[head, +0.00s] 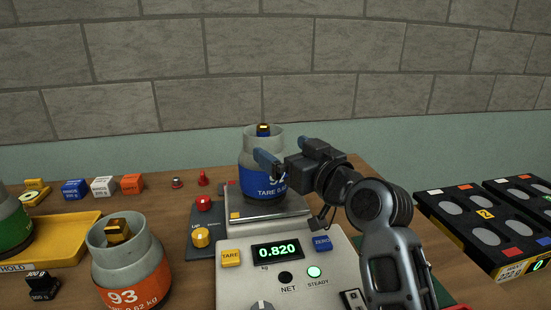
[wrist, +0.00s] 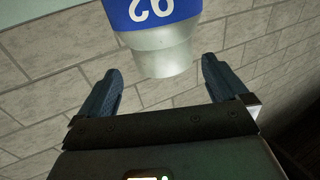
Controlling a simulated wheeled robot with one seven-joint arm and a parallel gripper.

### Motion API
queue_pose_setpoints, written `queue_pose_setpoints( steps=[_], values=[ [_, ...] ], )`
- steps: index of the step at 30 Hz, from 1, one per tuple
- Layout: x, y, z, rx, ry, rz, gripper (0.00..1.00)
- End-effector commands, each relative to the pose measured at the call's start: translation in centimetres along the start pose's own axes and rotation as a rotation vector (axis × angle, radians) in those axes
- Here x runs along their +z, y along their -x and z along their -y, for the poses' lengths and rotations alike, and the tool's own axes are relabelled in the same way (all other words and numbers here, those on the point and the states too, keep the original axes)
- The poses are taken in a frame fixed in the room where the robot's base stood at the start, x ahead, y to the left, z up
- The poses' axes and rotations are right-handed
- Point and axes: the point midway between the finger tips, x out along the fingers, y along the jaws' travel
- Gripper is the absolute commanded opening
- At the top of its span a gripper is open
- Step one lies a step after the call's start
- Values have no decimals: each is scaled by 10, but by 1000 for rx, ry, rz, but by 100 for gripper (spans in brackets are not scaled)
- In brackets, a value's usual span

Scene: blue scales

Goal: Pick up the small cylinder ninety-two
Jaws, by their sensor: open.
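The small cylinder ninety-two (head: 262,180) is grey with a blue band reading 92 and TARE. It stands upright on the metal plate of the scale (head: 287,262), whose green display reads 0.820. The wrist view shows its blue band and pale neck (wrist: 165,60) upside down at the top middle. My gripper (head: 286,153) is open and empty, at the height of the cylinder's upper part. In the wrist view its two blue fingers (wrist: 162,72) are spread to either side of the neck, with gaps on both sides. One finger hides part of the cylinder in the head view.
An orange-banded cylinder 93 (head: 130,275) stands at the front left, near a yellow HOLD tray (head: 65,250) with a green-banded cylinder (head: 12,225). Red and yellow knobs (head: 202,220) stand left of the scale. Black racks (head: 480,228) with round recesses lie to the right.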

Motion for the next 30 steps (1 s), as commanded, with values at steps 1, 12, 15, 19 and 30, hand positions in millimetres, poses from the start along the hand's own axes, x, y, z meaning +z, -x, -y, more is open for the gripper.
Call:
queue_pose_setpoints(
  steps=[1, 12, 15, 19, 30],
  values=[
    [-2, -5, 2, -9, -2, 3, 100],
    [-8, -41, 5, -11, -3, 3, 100],
    [-14, -57, 7, -12, -3, 3, 100],
    [-12, -72, 6, -9, -3, 3, 100],
    [-10, -80, 6, -8, -3, 3, 99]
  ],
)
